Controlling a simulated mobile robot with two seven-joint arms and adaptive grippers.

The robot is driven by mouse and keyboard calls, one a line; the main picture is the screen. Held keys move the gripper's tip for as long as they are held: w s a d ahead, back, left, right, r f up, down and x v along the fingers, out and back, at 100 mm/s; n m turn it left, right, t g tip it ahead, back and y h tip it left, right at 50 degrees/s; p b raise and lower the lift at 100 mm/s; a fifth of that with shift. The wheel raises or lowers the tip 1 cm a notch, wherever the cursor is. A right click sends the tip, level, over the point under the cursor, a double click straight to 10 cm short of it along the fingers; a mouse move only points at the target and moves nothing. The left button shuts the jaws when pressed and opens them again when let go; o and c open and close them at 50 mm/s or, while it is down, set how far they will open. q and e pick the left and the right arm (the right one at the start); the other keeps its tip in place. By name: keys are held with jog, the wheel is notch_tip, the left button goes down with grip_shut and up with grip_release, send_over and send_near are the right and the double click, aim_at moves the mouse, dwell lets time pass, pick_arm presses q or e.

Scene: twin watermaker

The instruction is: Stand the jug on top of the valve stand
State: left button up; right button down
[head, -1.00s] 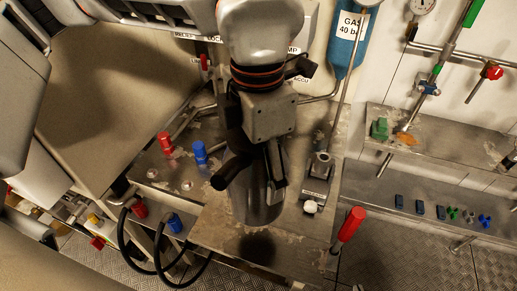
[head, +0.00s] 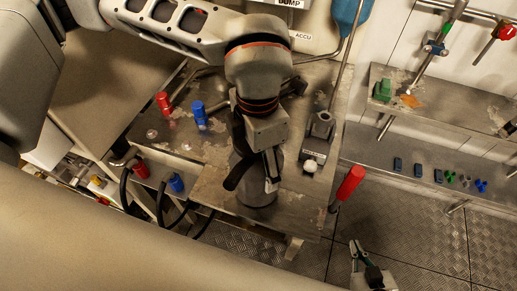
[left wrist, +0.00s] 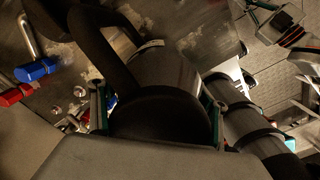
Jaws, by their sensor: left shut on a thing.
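The jug (head: 256,190) is a dark grey cylinder with a black handle. My left gripper (head: 270,165) comes down from above and is shut on it. The left wrist view shows the jug (left wrist: 165,75) upright-looking between the teal-edged fingers, with its handle to the left. In the head view the jug is over the front of a worn steel bench (head: 215,185); I cannot tell whether its base touches. I cannot tell for sure which surface is the valve stand. My right gripper (head: 365,256) is low at the bottom right, apart from the jug; its opening is unclear.
Red (head: 164,104) and blue (head: 199,114) valve knobs stand left of the jug. A lever block with a white knob (head: 311,166) is close on the right. A red handle (head: 350,183) juts from the bench's right edge. A wall shelf (head: 455,105) is further right.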

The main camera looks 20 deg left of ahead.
pick_arm(q)
jog(key=shift+f, duration=0.15)
jog(key=shift+f, duration=0.15)
jog(key=o, duration=2.1)
notch_tip(320, 180, up, 12)
jog(key=shift+r, duration=0.1)
